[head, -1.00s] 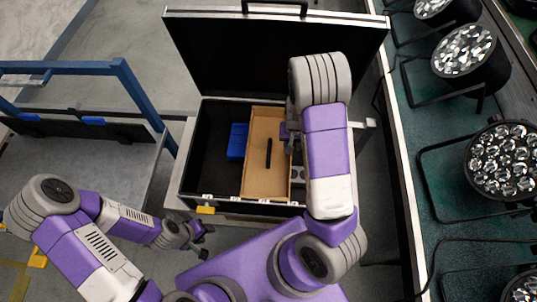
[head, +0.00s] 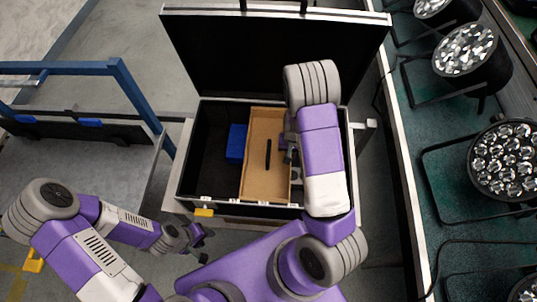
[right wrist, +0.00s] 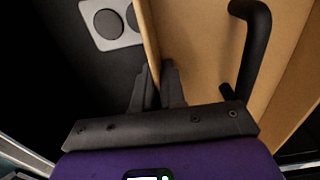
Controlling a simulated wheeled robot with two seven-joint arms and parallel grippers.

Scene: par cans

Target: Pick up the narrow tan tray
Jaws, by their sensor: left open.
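The narrow tan tray (head: 257,175) lies in the open black case, with a black bar handle (head: 268,153) along its middle. My right gripper (head: 289,155) is at the tray's right wall, partly hidden by my right arm. In the right wrist view its two fingers (right wrist: 157,85) stand close together, one on each side of the tray's wall (right wrist: 151,45), and look shut on it. The handle also shows there (right wrist: 252,50), to the right of the fingers. My left gripper (head: 203,240) is open and empty, in front of the case at the left.
The open case (head: 215,180) has its lid (head: 270,60) raised behind. A blue block (head: 236,142) sits left of the tray inside the case. A grey insert with round recesses (right wrist: 112,22) lies beside the tray. Several par cans (head: 503,158) stand on the right; a blue-framed cart (head: 130,90) is left.

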